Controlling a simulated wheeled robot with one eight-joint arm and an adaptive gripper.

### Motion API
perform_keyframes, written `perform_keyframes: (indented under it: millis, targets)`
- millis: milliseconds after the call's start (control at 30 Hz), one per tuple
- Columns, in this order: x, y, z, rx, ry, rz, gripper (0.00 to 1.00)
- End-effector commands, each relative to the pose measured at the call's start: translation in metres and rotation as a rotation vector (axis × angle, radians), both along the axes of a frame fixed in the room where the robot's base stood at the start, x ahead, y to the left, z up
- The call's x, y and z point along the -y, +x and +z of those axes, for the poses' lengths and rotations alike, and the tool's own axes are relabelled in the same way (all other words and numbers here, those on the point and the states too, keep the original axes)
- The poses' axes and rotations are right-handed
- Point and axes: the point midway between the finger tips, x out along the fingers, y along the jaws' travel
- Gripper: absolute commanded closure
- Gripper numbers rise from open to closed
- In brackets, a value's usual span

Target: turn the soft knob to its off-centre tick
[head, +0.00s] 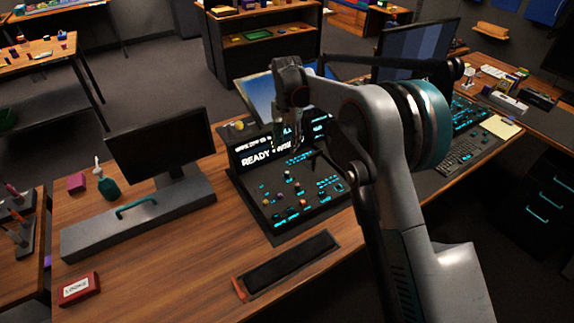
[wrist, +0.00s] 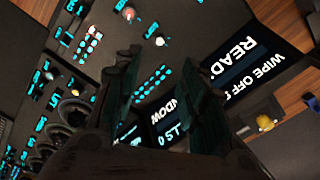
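The dark control panel (head: 262,207) stands on the wooden desk, with cyan labels, small knobs and a lit screen (head: 258,158) reading READY. Several round dark knobs (wrist: 72,110) show at the left of the wrist view. Their labels are too small or blurred to tell which is the soft knob, and I cannot make out its tick. My gripper (head: 298,145) is above the back part of the panel, near the screen. In the wrist view its two dark fingers (wrist: 160,75) are apart with nothing between them. They appear clear of the knobs.
A monitor (head: 155,135) and grey base with a teal handle (head: 135,207) stand to the left. A dark tray (head: 290,262) lies in front.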

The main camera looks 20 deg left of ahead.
Motion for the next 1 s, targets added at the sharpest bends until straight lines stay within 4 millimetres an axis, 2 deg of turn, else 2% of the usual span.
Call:
perform_keyframes:
  millis: [133,367,467,800,1000]
  targets:
    - [0.000,0.000,0.003,0.000,0.000,-0.170,0.61]
    - [0.000,0.000,-0.007,0.000,0.000,-0.237,0.61]
    - [0.000,0.000,-0.022,0.000,0.000,-0.235,0.61]
    - [0.000,0.000,-0.088,0.000,0.000,-0.234,0.61]
    - [0.000,0.000,-0.119,0.000,0.000,-0.233,0.61]
